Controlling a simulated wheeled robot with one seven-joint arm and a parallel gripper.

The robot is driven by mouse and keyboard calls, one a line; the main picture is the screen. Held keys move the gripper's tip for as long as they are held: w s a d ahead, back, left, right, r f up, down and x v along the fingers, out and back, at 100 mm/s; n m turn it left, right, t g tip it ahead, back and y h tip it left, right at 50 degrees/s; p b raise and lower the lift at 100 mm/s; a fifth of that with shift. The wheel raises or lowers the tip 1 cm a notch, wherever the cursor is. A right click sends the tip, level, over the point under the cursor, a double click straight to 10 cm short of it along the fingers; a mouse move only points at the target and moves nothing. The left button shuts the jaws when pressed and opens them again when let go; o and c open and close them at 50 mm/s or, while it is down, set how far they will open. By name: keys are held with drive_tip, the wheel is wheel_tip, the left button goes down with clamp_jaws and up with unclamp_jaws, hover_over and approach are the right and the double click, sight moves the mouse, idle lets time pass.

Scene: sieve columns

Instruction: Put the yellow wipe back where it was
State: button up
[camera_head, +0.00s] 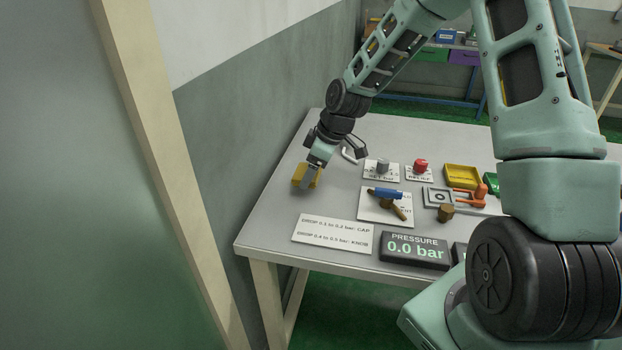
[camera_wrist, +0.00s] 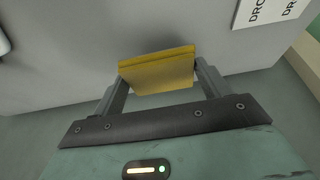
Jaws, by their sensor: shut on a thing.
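The yellow wipe (camera_head: 299,174) is at the left end of the grey table, held in my gripper (camera_head: 310,180). In the wrist view the yellow wipe (camera_wrist: 158,72) is a folded yellow block between the two fingers of my gripper (camera_wrist: 160,82), which are shut on it. The wipe is at or just above the table top; I cannot tell whether it touches. The gripper covers part of it in the head view.
On the table (camera_head: 270,222) stand a white label sheet (camera_head: 333,237), a pressure display (camera_head: 414,250), a blue-handled valve (camera_head: 385,193), a red knob (camera_head: 420,165), a grey knob (camera_head: 383,165) and a yellow tray (camera_head: 462,176). A wall rises along the left edge. The table's left end is mostly clear.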

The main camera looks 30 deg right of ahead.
drive_tip(key=shift+f, duration=1.35)
drive_tip(key=shift+f, duration=0.45)
drive_tip(key=shift+s+f, duration=0.1)
drive_tip(key=shift+f, duration=0.1)
